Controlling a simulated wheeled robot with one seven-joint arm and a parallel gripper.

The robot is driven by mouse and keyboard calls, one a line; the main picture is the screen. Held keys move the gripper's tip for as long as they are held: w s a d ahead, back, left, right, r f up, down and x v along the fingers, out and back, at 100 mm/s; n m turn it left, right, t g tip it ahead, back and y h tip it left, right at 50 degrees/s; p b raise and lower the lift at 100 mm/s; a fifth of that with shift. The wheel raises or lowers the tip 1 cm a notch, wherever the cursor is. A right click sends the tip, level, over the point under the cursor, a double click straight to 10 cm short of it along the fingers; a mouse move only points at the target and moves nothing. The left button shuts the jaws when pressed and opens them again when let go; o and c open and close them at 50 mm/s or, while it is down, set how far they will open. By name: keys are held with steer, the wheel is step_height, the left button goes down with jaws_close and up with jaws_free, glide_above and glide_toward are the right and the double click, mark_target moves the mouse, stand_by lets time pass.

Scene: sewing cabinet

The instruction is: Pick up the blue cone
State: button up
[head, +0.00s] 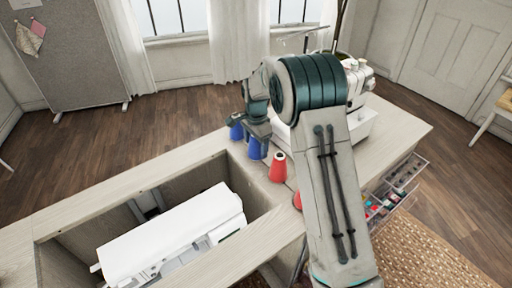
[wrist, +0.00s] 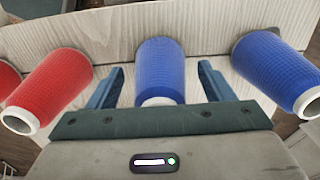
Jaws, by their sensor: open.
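Two blue cones of thread stand on the cabinet top. In the wrist view one blue cone (wrist: 160,70) is between the two open fingers of my gripper (wrist: 160,85), with a gap on each side. The other blue cone (wrist: 275,72) is to the right, outside the fingers. In the head view my gripper (head: 257,132) is above the nearer blue cone (head: 257,149) and partly hides it. The second blue cone (head: 236,131) is just behind and to the left.
A red cone (head: 278,168) stands close by, also at left in the wrist view (wrist: 50,90); another red one is mostly hidden by my arm. A white sewing machine (head: 354,108) stands behind my arm. A white machine (head: 172,238) sits in the cabinet's recess. An open drawer (head: 400,178) holds small items.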

steer(key=c, duration=1.1)
steer(key=shift+r, duration=0.1)
